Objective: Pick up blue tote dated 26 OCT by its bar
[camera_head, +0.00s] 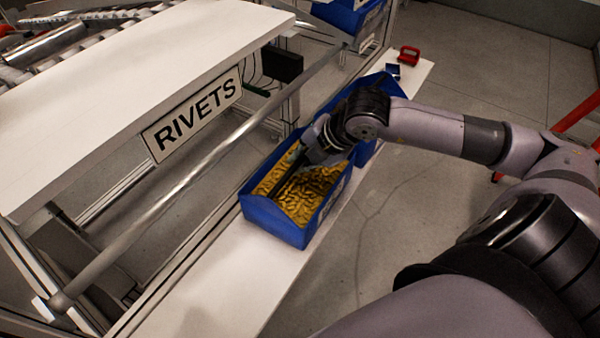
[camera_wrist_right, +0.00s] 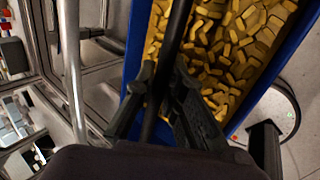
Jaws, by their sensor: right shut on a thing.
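A blue tote (camera_head: 277,232) filled with yellow-brown pieces (camera_head: 308,196) sits on a white shelf. It also shows in the right wrist view (camera_wrist_right: 137,45), with a dark bar (camera_wrist_right: 176,45) running over its contents. My right gripper (camera_wrist_right: 160,95) is shut on the bar, one finger on each side of it. In the head view the right gripper (camera_head: 296,165) reaches down into the tote and partly hides the bar. No date label can be read in either view. My left gripper is not in view.
A second blue tote (camera_head: 368,150) stands right behind the first, partly hidden by my right arm. A small red object (camera_head: 409,55) lies at the shelf's far end. A metal rail (camera_head: 200,175) and a RIVETS sign (camera_head: 192,114) are to the left. The white shelf (camera_head: 215,300) is bare in front.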

